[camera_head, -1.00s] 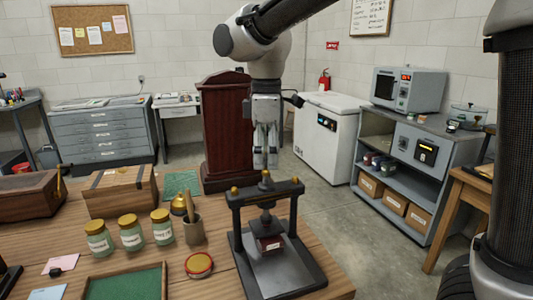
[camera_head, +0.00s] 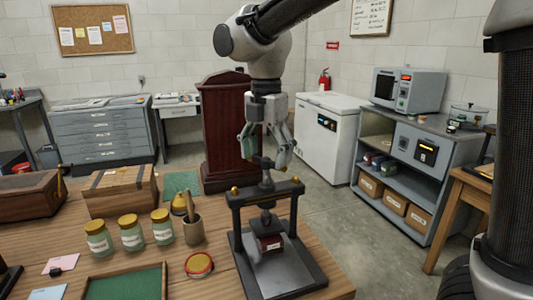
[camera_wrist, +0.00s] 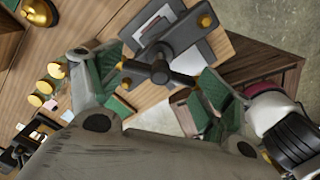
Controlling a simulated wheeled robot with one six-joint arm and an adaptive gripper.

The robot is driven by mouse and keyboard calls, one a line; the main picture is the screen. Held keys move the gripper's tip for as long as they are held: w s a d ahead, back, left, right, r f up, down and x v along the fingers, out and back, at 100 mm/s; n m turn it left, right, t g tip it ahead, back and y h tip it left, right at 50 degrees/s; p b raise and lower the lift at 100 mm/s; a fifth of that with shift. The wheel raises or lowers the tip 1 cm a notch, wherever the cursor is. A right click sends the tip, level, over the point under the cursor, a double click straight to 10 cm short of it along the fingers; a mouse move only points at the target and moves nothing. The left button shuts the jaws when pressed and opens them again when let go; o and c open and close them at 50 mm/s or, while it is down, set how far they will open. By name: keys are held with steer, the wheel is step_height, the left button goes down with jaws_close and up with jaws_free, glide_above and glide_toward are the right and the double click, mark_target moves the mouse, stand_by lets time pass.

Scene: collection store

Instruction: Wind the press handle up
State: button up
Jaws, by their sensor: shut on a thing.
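The small press (camera_head: 302,270) has a dark frame with a crossbeam and gold bolts and stands at the table's front right. Its handle (camera_head: 262,161) is a dark bar on a hub above the crossbeam; the hub and bar also show in the wrist view (camera_wrist: 160,71). My gripper (camera_head: 266,155) is above the press with its fingers spread wide, shut on the handle. In the wrist view the green-padded fingers stand at the two ends of the bar. The fingers partly hide the bar's ends. A dark red block (camera_head: 271,243) sits under the screw on the press's base.
Left of the press are a round tin (camera_head: 199,264), a cup with a pestle (camera_head: 193,229), several lidded jars (camera_head: 131,232) and a green-lined tray (camera_head: 125,285). A wooden box (camera_head: 118,192) stands behind them. A dark wooden cabinet (camera_head: 222,130) is beyond the table.

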mark_target(266, 158)
steer(key=n, duration=0.5)
steer(key=shift+s+f+n, duration=0.2)
steer(key=shift+f+n, duration=0.1)
steer(key=n, duration=0.5)
steer(key=shift+n, duration=0.4)
steer(key=o, duration=0.9)
steer(key=shift+w, duration=0.1)
steer(key=shift+o, duration=0.3)
steer(key=shift+r, duration=0.15)
steer(key=shift+w+r, duration=0.1)
steer(key=shift+r, duration=0.4)
step_height(266, 158, up, 11)
